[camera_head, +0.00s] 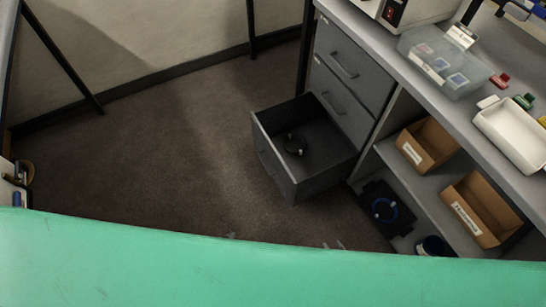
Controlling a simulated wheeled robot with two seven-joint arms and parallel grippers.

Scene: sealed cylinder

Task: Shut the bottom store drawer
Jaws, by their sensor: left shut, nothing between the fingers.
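The bottom store drawer (276,174) is pulled well out of the grey drawer unit (322,62) under the bench. A dark round item (294,144) with small pale parts lies inside it. The two drawers above it look shut. The tip of my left gripper (230,236) just shows above the green foreground edge, in front of the drawer and apart from it; it is shut and empty. My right gripper (333,245) shows only as two small tips with a gap between them, below and right of the drawer. The rest of both grippers is hidden.
Right of the unit, a shelf (422,186) holds two brown bins (429,145) (483,208). A black item with a blue ring (385,210) lies below. The bench top (420,75) overhangs above. Carpet (160,160) left of the drawer is clear.

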